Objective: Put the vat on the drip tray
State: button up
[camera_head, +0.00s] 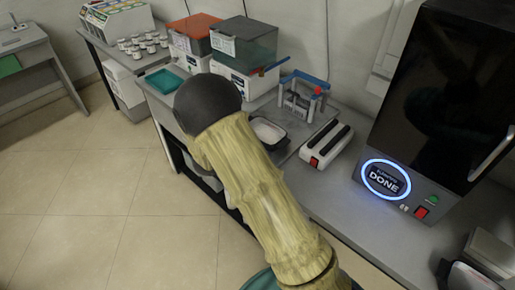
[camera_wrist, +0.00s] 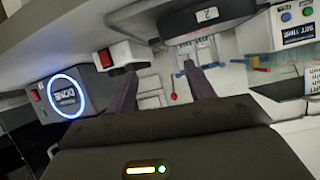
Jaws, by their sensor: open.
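A white, dark-rimmed vat (camera_head: 268,131) stands on the bench in the head view, just right of my arm's dark end. In the wrist view, which is upside down, a dark body with a number label (camera_wrist: 207,18) is probably the same vat. A shallow teal tray (camera_head: 160,80) at the bench's left part looks like the drip tray, but I cannot be sure. My gripper (camera_wrist: 163,88) is open with nothing between its fingers, apart from the dark body. In the head view the gripper is hidden behind my arm.
A blue-framed rack (camera_head: 303,92) stands behind the vat. A white unit with a red switch (camera_head: 326,146) is to its right, then a black machine reading DONE (camera_head: 385,180). Boxes with red (camera_head: 192,30) and dark green (camera_head: 244,42) tops stand behind left.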

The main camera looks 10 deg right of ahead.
notch_tip(320, 180, up, 6)
jog(key=s+a+n+t+y, duration=0.1)
jog(key=s+n+y, duration=0.2)
jog(key=n+y, duration=0.45)
jog(key=s+d+n+g+y, duration=0.1)
jog(key=s+d+n+g, duration=0.1)
jog(key=s, duration=0.7)
jog(key=s+d+r+n+g+y, duration=0.1)
jog(key=s+d+n+g+y, duration=0.1)
jog(key=s, duration=0.8)
jog(key=shift+r+n+g, duration=0.25)
jog(key=shift+n+g, duration=0.1)
jog(key=shift+g, duration=0.35)
